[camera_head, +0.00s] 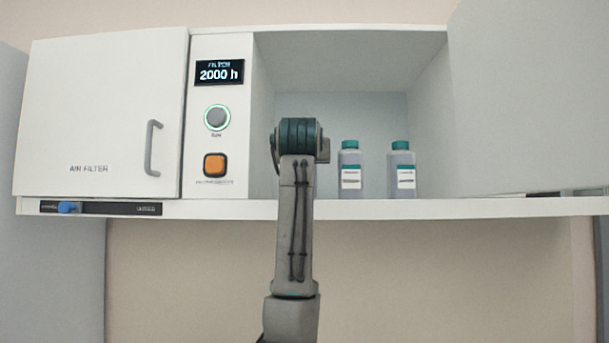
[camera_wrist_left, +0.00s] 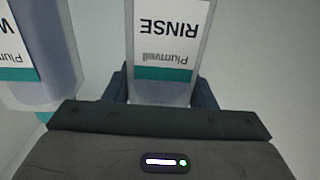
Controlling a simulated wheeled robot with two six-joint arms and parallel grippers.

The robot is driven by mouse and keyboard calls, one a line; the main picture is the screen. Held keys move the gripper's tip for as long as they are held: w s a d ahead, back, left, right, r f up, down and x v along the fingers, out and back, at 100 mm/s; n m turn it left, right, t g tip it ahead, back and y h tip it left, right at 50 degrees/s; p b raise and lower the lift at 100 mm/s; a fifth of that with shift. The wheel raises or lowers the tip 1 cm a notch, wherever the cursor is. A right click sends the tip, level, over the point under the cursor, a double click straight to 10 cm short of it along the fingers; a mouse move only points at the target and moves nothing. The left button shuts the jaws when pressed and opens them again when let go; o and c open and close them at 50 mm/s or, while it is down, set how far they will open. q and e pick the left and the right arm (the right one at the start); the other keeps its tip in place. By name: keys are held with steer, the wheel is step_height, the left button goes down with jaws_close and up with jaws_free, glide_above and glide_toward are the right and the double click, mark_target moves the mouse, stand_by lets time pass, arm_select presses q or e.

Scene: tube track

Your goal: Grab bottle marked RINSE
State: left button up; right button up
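The RINSE bottle (camera_wrist_left: 168,50) shows upside down in the left wrist view, with a white label and teal band. My left gripper (camera_wrist_left: 165,92) has one dark finger on each side of this bottle, very close to its sides; I cannot tell whether they press on it. In the head view my left arm reaches up to the cabinet shelf, and its wrist (camera_head: 298,138) hides the gripper and whatever is behind it. Two grey bottles with teal caps stand upright on the shelf to its right, one nearer (camera_head: 350,170) and one farther (camera_head: 402,170). My right gripper is not in view.
A second bottle (camera_wrist_left: 38,55), its label starting with W, stands beside the RINSE bottle in the wrist view. The shelf's front edge (camera_head: 450,208) runs below the bottles. A control panel (camera_head: 217,135) and a closed AIR FILTER door (camera_head: 95,120) are at left.

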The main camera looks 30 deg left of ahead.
arm_select(q)
steer(key=c, duration=0.5)
steer(key=shift+c, duration=0.2)
steer(key=shift+r, duration=0.15)
